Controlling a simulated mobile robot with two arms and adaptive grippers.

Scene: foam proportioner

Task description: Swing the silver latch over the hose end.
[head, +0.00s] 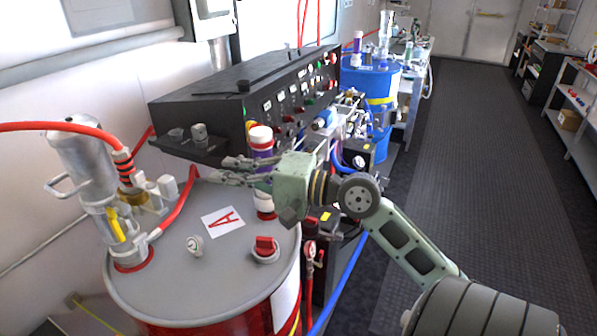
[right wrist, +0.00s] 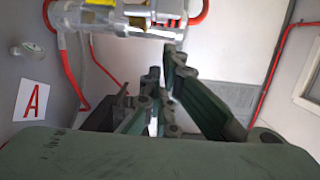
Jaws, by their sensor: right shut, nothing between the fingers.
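A silver pump (head: 85,170) stands upright on the grey lid of the red drum (head: 190,240), at the left of the head view. A red hose (head: 70,127) reaches its brass-coloured fitting (head: 130,197) through a dark ribbed hose end (head: 124,167). Silver block-like parts (head: 158,190) stick out right of the fitting; I cannot tell which one is the latch. My right gripper (head: 226,170) is shut and empty, above the drum's far right side, pointing left and apart from the pump. Its fingers (right wrist: 162,70) lie below the pump (right wrist: 130,17) in the right wrist view.
A black control panel (head: 270,95) with a small shelf (head: 188,145) stands behind the drum, close to my right gripper. A purple-and-white cylinder (head: 261,143) is just behind the gripper. The aisle at right is clear.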

